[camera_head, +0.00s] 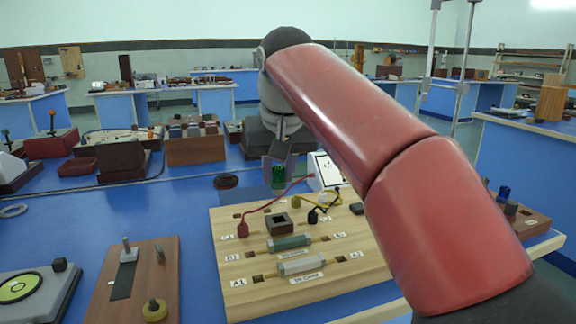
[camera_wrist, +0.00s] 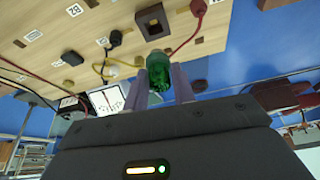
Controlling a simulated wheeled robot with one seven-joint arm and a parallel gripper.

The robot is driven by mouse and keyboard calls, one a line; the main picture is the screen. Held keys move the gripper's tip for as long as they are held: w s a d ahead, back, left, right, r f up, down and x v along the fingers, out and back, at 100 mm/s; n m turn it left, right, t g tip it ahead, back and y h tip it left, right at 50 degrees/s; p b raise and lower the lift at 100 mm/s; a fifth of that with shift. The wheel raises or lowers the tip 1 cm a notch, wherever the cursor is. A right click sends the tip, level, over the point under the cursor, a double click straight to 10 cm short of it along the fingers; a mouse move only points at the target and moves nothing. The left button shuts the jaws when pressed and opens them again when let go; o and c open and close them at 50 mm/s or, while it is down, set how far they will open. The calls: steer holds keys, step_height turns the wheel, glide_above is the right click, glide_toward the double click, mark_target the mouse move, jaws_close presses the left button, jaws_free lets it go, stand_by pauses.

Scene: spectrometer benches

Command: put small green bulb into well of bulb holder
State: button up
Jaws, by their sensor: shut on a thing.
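The small green bulb (camera_head: 278,178) is held between the fingers of my gripper (camera_head: 279,164), above the far edge of the wooden circuit board (camera_head: 225,270). In the wrist view the green bulb (camera_wrist: 158,74) sits between the two fingertips (camera_wrist: 160,84), its pale base pointing toward the board. The bulb holder looks to be the dark brown square block (camera_head: 279,224) with an open well, on the board nearer the camera than the bulb. It also shows in the wrist view (camera_wrist: 153,21), where the well looks empty. The bulb is apart from it.
A red lead (camera_head: 268,207) and yellow and black leads (camera_head: 325,204) rise from the board near the holder. Green (camera_head: 289,243) and grey (camera_head: 301,264) blocks lie on it. A white meter (camera_head: 326,171) stands behind. Blue tabletop lies left of the board.

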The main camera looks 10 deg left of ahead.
mark_target(280, 194)
steer(key=shift+f, duration=1)
steer(key=shift+f+b, duration=1.85)
steer(key=shift+f, duration=0.35)
steer(key=o, duration=1)
steer(key=shift+o, duration=0.2)
steer(key=p+v, duration=0.2)
steer(key=v, duration=0.5)
steer(key=shift+s+r, duration=0.15)
steer(key=shift+r, duration=0.15)
